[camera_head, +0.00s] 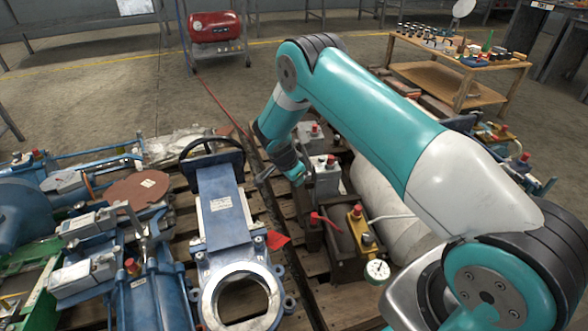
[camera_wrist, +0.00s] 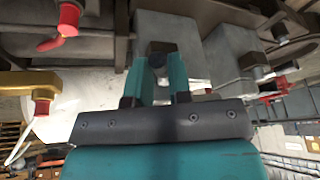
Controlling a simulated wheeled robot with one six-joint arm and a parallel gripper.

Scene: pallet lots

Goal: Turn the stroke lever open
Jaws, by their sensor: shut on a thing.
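My gripper (camera_head: 270,176) reaches down to the left side of a grey box-shaped unit (camera_head: 325,180), in the middle of the pallet lot. The grey face of the unit (camera_wrist: 165,27) is just beyond the fingertips. The rest of the lever is mostly hidden by the fingers, so its angle cannot be told.
A red-handled lever (camera_head: 322,218) and a brass block (camera_head: 358,226) with a gauge (camera_head: 377,270) stand nearby. A blue gate valve with a black handwheel (camera_head: 212,160) lies to the left. A white cylinder (camera_head: 385,200) lies on the right. Pallet slats leave little free room.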

